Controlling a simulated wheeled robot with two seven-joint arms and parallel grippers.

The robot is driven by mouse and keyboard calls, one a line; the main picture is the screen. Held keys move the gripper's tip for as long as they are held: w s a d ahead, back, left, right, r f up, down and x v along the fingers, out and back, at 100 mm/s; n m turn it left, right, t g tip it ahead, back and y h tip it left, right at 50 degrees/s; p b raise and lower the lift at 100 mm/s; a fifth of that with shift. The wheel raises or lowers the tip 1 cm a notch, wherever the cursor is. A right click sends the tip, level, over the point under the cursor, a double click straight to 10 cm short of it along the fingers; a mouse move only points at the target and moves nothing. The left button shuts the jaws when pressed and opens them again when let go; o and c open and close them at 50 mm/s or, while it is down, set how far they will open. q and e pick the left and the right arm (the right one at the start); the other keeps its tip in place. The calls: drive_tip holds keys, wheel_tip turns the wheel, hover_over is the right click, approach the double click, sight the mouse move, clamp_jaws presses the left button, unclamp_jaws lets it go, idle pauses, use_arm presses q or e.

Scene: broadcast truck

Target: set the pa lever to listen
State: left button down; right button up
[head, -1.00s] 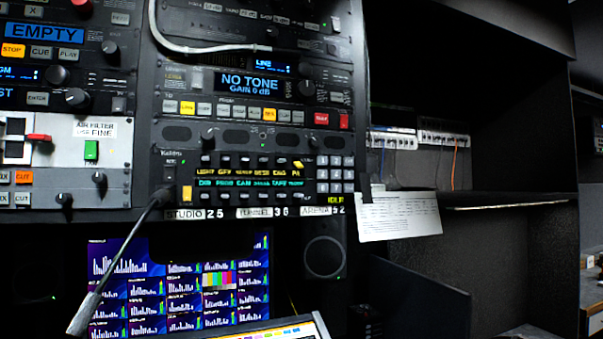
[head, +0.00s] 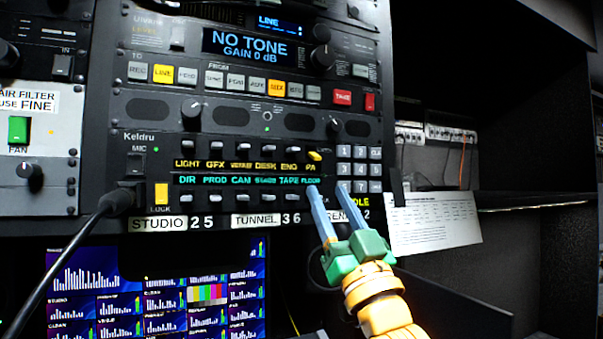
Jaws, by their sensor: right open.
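The PA lever (head: 315,155) is a small yellow-capped lever at the right end of the upper lever row on the Keldru intercom panel (head: 140,190). Its yellow "PA" label is just below it. I cannot tell its exact setting at this size. My right gripper (head: 326,190) comes up from below, its two blue-grey fingers apart and empty. The fingertips are just below the PA lever in the picture, by the FLOOR label and the keypad's left edge. My left gripper is not in view.
A number keypad (head: 359,170) sits right of the lever. Several pale-capped levers line both rows to its left. A paper sheet (head: 432,225) hangs at right. A monitor (head: 160,300) is below.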

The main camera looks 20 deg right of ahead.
sight(316, 159)
drive_tip(key=w+r+p, duration=0.1)
drive_tip(key=r+p, duration=0.1)
drive_tip(key=w+r+p, duration=0.1)
drive_tip(key=r+p, duration=0.2)
drive_tip(key=r, duration=0.1)
drive_tip(key=shift+w+d+r+p, duration=0.1)
drive_tip(key=shift+w+r+p, duration=0.05)
drive_tip(key=shift+w+p, duration=0.25)
drive_tip(key=shift+w+f, duration=0.35)
drive_tip(key=shift+w, duration=0.4)
drive_tip(key=shift+c, duration=0.5)
drive_tip(key=shift+s, duration=0.2)
clamp_jaws()
